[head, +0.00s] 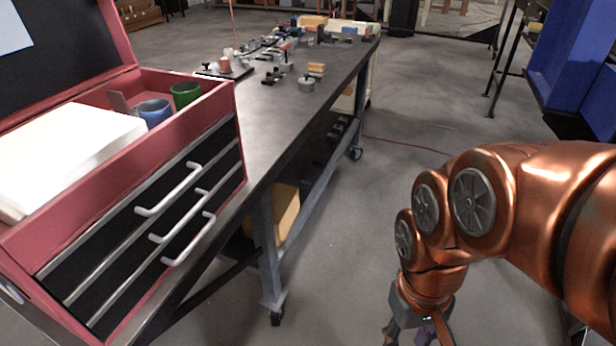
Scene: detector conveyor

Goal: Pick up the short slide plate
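Several small metal and black parts (277,72) lie on the far half of the dark workbench (285,125). They are too small to tell which one, if any, is the short slide plate. My gripper (408,338) is at the bottom edge, right of centre, pointing down above the floor and away from the bench. Its fingers are mostly cut off by the frame, so I cannot tell whether it is open or holds anything.
An open red toolbox (215,104) stands on the near left of the bench, holding a blue cup (155,113), a green cup (186,95) and white sheets (65,155). A blue cabinet (568,55) stands far right. The floor (345,210) between bench and arm is clear.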

